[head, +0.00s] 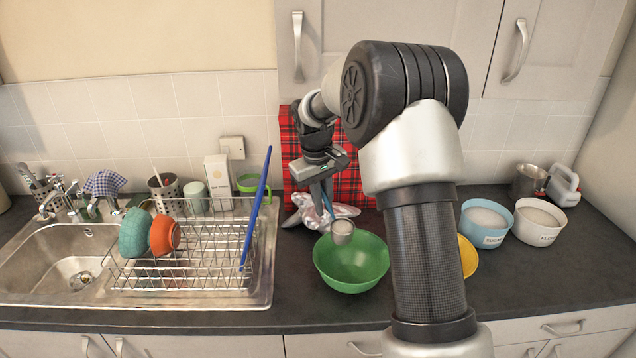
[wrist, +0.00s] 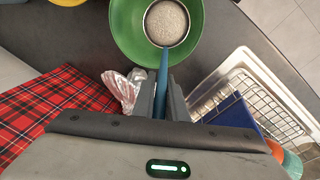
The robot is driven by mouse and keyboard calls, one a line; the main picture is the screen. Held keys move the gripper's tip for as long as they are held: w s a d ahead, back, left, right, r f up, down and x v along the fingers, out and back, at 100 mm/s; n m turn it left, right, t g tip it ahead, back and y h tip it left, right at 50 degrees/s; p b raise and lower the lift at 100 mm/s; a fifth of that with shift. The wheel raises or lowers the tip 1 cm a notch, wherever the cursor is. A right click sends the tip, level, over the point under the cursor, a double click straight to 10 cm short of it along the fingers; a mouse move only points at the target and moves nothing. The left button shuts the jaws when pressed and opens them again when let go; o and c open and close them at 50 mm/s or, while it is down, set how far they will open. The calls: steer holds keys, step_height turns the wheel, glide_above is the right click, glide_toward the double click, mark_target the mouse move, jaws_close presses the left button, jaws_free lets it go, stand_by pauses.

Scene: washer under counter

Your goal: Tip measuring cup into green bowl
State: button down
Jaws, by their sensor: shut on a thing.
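The green bowl (head: 350,268) stands on the dark counter in the middle of the head view. It also shows at the top of the wrist view (wrist: 128,30). My gripper (head: 322,183) is shut on the blue handle of the measuring cup (head: 342,230). In the wrist view the measuring cup (wrist: 166,22) looks round, with pale grainy contents, and its rim faces the camera. The cup is held above the back part of the green bowl and looks about level. The bowl's visible inside looks empty. My fingers (wrist: 161,98) hide part of the handle.
A wire dish rack (head: 190,260) with bowls and a blue board stands left. A yellow bowl (head: 467,257), partly behind my arm, and tubs of sugar (head: 485,222) and flour (head: 538,222) stand right. A crumpled clear bag (head: 310,210) and red tartan item (head: 290,160) are behind.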

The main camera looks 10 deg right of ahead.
steer(key=w, duration=0.1)
steer(key=w+d+n, duration=0.1)
steer(key=t+y, duration=0.1)
steer(key=shift+w+d+r+n+p, duration=0.15)
steer(key=shift+w+r+n+p, duration=0.15)
steer(key=shift+w+n, duration=0.1)
steer(key=t+y+b, duration=0.1)
steer(key=b, duration=0.3)
steer(key=s+r+t+y+b, duration=0.1)
steer(key=t+b, duration=0.1)
steer(key=b, duration=0.3)
steer(key=d+r+t+y+b, duration=0.1)
steer(key=b, duration=0.4)
steer(key=shift+s+r+t, duration=0.25)
steer(key=shift+s+t, duration=0.1)
steer(key=shift+t, duration=0.05)
steer(key=t+b, duration=0.1)
steer(key=b, duration=0.4)
steer(key=s+d+t+y+b, duration=0.1)
steer(key=b, duration=0.4)
steer(key=s+r+t+b, duration=0.1)
steer(key=b, duration=0.4)
steer(key=shift+s+d+m+y, duration=0.15)
steer(key=shift+d+m+y, duration=0.15)
steer(key=shift+m+y, duration=0.1)
